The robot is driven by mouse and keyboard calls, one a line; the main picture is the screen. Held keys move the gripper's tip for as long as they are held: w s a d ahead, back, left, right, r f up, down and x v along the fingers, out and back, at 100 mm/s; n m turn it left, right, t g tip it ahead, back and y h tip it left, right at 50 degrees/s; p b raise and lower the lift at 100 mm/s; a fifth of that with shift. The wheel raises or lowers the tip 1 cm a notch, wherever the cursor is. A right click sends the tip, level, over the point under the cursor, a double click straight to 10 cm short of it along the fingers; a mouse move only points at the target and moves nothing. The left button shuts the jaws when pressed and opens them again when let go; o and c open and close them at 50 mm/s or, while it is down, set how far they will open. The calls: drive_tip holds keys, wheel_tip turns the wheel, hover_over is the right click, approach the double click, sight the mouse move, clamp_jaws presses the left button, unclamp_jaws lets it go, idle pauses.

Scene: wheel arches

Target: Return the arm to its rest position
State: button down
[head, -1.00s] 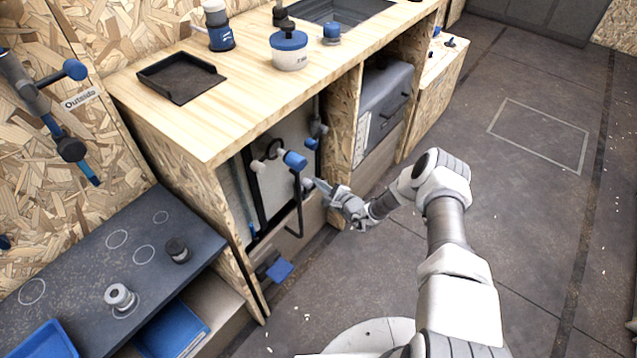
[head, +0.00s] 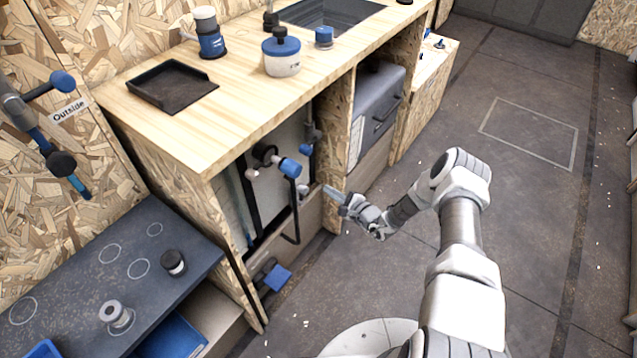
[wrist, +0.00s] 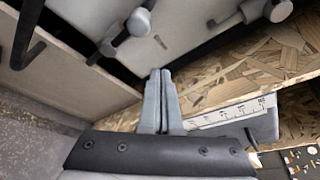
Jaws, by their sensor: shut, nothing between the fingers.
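My gripper (head: 329,192) is in front of the open cupboard bay under the wooden counter, to the right of the pipes and valves. In the wrist view my gripper (wrist: 161,74) shows its two fingers together, with nothing between them. My arm (head: 462,225) reaches out from the lower right, bent at the elbow, above the dark floor. In the head view the fingertips look close to the right edge of the bay; I cannot tell the exact gap.
The wooden counter (head: 245,105) carries a black tray (head: 172,88) and a blue-lidded pot (head: 281,55). A blue-handled valve (head: 289,168) sticks out of the bay. A grey box (head: 378,110) sits in the neighbouring bay. The floor (head: 520,215) to the right is clear.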

drive_tip(key=shift+s+d+f+p, duration=0.15)
drive_tip(key=shift+s+d, duration=0.25)
drive_tip(key=shift+s, duration=0.25)
drive_tip(key=shift+s+d+r+p, duration=0.1)
drive_tip(key=shift+s+d, duration=0.3)
drive_tip(key=shift+s, duration=0.3)
drive_tip(key=shift+s+d+f+p, duration=0.15)
drive_tip(key=shift+s+d, duration=0.25)
drive_tip(key=shift+s, duration=0.25)
drive_tip(key=shift+r, duration=0.2)
